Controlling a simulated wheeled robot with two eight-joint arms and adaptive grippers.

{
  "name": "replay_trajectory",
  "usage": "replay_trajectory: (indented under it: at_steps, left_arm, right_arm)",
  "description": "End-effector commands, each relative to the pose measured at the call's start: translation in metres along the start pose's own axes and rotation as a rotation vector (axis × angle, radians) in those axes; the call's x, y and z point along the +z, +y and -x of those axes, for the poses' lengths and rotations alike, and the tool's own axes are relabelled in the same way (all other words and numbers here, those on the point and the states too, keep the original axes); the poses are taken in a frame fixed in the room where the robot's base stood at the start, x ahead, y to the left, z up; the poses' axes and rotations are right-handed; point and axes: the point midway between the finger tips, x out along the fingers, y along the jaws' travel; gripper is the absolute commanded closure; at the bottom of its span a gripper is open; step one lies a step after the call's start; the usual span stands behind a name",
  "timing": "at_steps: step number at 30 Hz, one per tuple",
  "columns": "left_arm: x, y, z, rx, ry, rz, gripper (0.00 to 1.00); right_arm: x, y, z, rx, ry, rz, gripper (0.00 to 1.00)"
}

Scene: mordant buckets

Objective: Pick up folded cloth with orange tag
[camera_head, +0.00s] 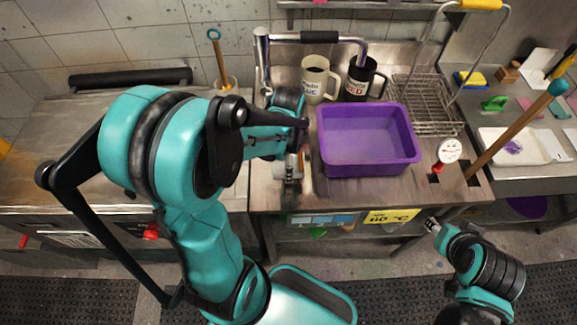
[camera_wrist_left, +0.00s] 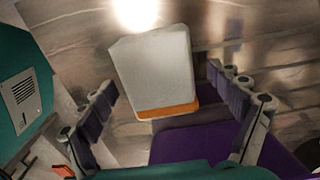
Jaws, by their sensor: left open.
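The folded cloth (camera_wrist_left: 155,72) is a pale grey block with an orange tag (camera_wrist_left: 167,111) along its lower edge in the left wrist view. It lies on the metal counter. My left gripper (camera_wrist_left: 162,84) is open, with one finger on each side of the cloth and a visible gap to each. In the head view my left gripper (camera_head: 291,178) is over the counter just left of the purple tub, and my arm hides most of the cloth. My right gripper (camera_head: 432,225) is low at the right, in front of the counter; its fingers are too small to read.
The purple tub (camera_head: 368,168) stands close to the right of my left gripper. Two labelled mugs (camera_head: 316,82) (camera_head: 358,80) stand behind it. A wire rack (camera_head: 423,105) is at the back right. A wooden stick (camera_head: 510,133) leans at the right. The counter's front edge is near.

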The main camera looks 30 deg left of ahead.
Motion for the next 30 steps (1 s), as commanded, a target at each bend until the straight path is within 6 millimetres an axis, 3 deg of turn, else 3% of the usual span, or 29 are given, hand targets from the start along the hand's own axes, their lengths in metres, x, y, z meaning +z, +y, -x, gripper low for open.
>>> replay_trajectory:
  at_steps: [8,14,24,30]
  left_arm:
    - [0.000,0.000,-0.002,0.000,0.000,0.000,0.11]
    - [0.000,0.000,-0.002,0.000,0.000,0.001,0.63]
    - [0.000,0.000,0.001,0.000,0.000,0.001,0.63]
    - [0.000,0.000,0.034,0.000,0.000,0.001,0.63]
  right_arm:
    - [0.000,0.000,0.000,0.000,0.000,0.000,0.60]
    - [0.000,0.000,0.000,0.000,0.000,0.000,0.60]
    - [-0.001,0.000,0.001,0.000,0.000,0.000,0.60]
    - [-0.009,0.000,0.013,0.000,0.000,0.000,0.60]
